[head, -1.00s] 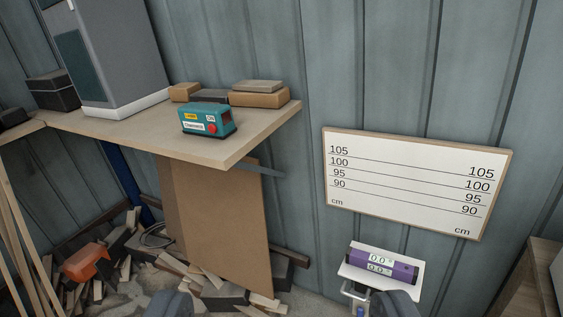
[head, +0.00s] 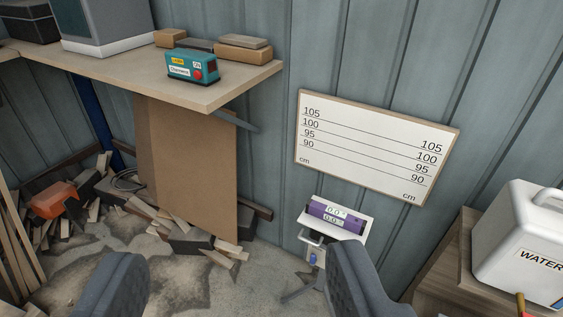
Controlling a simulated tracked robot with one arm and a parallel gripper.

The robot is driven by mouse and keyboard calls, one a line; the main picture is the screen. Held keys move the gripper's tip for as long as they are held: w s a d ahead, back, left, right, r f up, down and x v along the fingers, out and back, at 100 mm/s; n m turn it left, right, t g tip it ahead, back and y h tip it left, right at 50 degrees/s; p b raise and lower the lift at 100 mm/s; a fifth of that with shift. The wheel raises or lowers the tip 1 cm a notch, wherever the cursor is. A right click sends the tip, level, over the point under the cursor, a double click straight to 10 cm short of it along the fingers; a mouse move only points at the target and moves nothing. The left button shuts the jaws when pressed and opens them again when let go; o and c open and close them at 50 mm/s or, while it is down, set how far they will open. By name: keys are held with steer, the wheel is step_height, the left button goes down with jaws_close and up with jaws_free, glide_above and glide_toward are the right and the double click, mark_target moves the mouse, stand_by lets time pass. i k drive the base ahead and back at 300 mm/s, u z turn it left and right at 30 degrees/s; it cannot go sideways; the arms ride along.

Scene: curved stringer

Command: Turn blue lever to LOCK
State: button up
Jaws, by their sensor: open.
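My gripper (head: 236,262) shows as two dark grey fingers spread wide at the bottom of the head view, open, with nothing between them. A small blue part (head: 313,257), possibly the blue lever, sits low on a stand behind and left of my right finger. It is too small to read its shape or setting, and no LOCK marking is legible. Above it a purple unit with digital readouts (head: 336,217) rests on a white plate (head: 356,225). My right finger hides some of the stand's lower part.
A wall board (head: 375,145) carries height marks in cm. A teal box with a red button (head: 193,66) sits on a wooden shelf (head: 235,82). A white water container (head: 520,240) stands at right.

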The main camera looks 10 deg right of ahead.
mark_target(312, 260)
steer(key=z, duration=0.4)
steer(key=k, duration=1.3)
steer(key=u, duration=0.35)
steer(key=i, duration=2.1)
steer(key=z, duration=0.5)
